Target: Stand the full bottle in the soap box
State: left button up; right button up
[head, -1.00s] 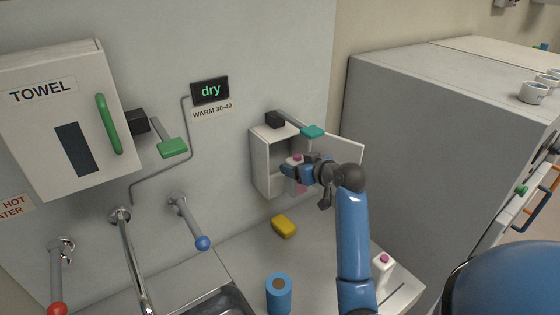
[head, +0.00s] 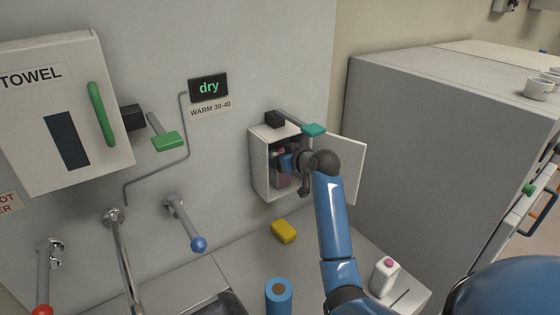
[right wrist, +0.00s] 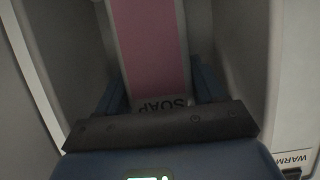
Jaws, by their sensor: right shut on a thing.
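The soap box (head: 260,172) is a white wall cabinet with its door (head: 346,170) open to the right. My right gripper (head: 285,163) is inside its opening, shut on a bottle (head: 280,181). In the right wrist view the bottle (right wrist: 150,45) is pale with a pink band and the word SOAP, between my two blue fingers. It looks about upright inside the box; whether its base touches the floor of the box is hidden. Another white bottle (head: 384,277) with a pink cap stands on the counter at the lower right.
A teal lever (head: 313,130) juts out above the box. A yellow block (head: 283,231) and a blue cylinder (head: 279,295) are on the counter (head: 240,262) below. Taps line the left, and a big grey cabinet (head: 430,150) stands at the right.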

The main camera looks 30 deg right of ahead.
jog(key=shift+s+r, duration=0.1)
jog(key=shift+r, duration=0.05)
jog(key=shift+f, duration=0.2)
jog(key=o, duration=1.3)
jog(key=shift+r, duration=0.15)
jog(key=shift+s, duration=0.1)
jog(key=b+v, duration=0.2)
jog(key=v, duration=0.9)
jog(key=shift+s+r, duration=0.1)
jog(key=shift+s, duration=0.3)
